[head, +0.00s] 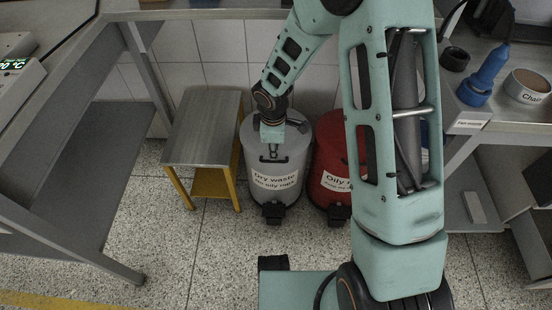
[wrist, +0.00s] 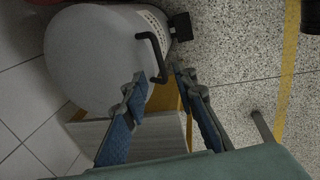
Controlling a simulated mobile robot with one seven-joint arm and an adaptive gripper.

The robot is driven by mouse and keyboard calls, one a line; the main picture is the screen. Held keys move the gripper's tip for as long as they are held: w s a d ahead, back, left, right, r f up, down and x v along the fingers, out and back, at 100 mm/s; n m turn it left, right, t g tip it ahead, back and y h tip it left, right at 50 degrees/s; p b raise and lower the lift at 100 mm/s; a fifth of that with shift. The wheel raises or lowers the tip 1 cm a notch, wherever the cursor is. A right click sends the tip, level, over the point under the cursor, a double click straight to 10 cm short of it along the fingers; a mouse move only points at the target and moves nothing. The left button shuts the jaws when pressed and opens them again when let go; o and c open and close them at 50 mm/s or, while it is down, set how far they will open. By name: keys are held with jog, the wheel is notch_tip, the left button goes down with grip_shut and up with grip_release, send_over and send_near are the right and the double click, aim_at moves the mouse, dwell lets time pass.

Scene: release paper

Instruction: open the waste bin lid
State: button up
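The grey waste bin (head: 274,165) stands on the floor below the bench, with a label reading "Dry waste". Its round grey lid (wrist: 95,60) is closed and carries a black bar handle (wrist: 152,48) near the edge. The handle also shows in the head view (head: 273,160). My gripper (wrist: 160,82) is open, its two blue-padded fingers apart. The fingertips are close to the handle, with nothing held. In the head view my gripper (head: 272,150) hangs above the lid, and its fingers are too small to make out. Contact with the handle cannot be told.
A red bin (head: 330,160) stands close on the right, partly behind my arm. A metal-topped stool with a yellow frame (head: 203,125) stands close on the left. A black pedal (head: 273,211) juts from the grey bin's front. The floor in front is open.

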aim_at(275, 162)
jog(key=f, duration=0.2)
jog(key=w+f+b, duration=0.1)
jog(key=f, duration=0.2)
jog(key=f+b, duration=0.1)
jog(key=f, duration=0.1)
jog(key=shift+w+f, duration=0.3)
jog(key=shift+f, duration=0.05)
jog(key=shift+c, duration=0.3)
grip_shut()
